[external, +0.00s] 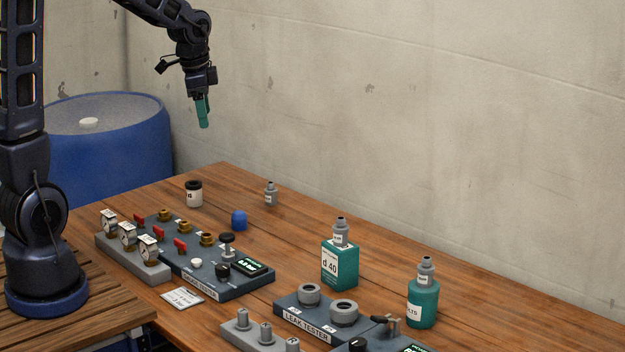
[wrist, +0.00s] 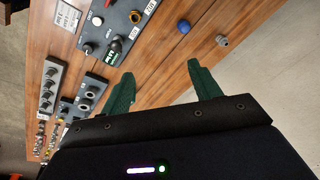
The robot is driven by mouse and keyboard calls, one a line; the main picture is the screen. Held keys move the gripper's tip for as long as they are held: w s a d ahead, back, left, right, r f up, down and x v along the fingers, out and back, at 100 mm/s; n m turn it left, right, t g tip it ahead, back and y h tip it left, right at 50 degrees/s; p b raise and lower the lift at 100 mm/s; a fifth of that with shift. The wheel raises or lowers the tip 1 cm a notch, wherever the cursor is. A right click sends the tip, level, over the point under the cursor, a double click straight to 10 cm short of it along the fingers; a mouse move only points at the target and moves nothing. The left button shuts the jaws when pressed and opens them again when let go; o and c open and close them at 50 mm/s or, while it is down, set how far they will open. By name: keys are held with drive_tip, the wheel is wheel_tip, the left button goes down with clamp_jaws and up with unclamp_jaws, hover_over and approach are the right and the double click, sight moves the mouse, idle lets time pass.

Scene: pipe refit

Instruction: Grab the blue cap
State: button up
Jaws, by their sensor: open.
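The blue cap (external: 239,220) stands on the wooden table, right of the valve panel, in the external view. In the wrist view the cap (wrist: 184,27) is a small blue dome near the top, beyond the fingertips.
A teal box-shaped bottle (external: 340,265) stands to the right. A blue drum (external: 110,150) is behind.

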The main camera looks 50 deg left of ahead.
drive_tip(key=w+a+f+m+g, duration=0.1)
drive_tip(key=w+a+f+m, duration=0.15)
drive_tip(key=w+f, duration=0.6)
drive_tip(key=m+g, duration=0.1)
drive_tip(key=m, duration=0.2)
hover_over(239, 211)
wheel_tip(239, 211, down, 12)
drive_tip(key=shift+w+f+m, duration=0.25)
drive_tip(key=shift+w+f, duration=0.1)
drive_tip(key=shift+f, duration=0.25)
wheel_tip(239, 211, down, 5)
drive_tip(key=shift+f, duration=0.15)
drive_tip(key=f, duration=0.2)
drive_tip(key=s+f, duration=0.1)
drive_tip(key=f, duration=0.1)
drive_tip(key=shift+d+f, duration=0.15)
drive_tip(key=shift+f, duration=0.5)
drive_tip(key=c, duration=1)
